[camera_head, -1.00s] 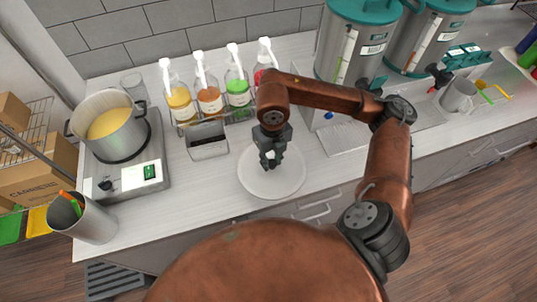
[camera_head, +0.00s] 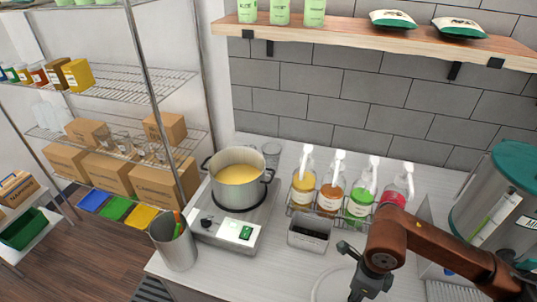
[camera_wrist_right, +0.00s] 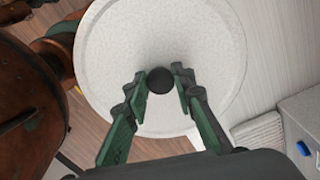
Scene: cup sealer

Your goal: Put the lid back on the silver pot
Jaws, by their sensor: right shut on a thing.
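The silver pot (camera_head: 239,190) stands without a lid on the hot plate at the centre-left of the head view, with yellow contents showing. The round pale lid (camera_head: 326,287) is at the bottom edge, partly cut off and partly hidden by my right gripper (camera_head: 366,284). In the right wrist view the lid (camera_wrist_right: 115,50) fills the middle, and my right gripper (camera_wrist_right: 161,92) is shut on its dark knob (camera_wrist_right: 160,80). I cannot tell whether the lid rests on the counter or is slightly lifted. My left gripper is not in view.
A shelf (camera_head: 390,38) hangs above.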

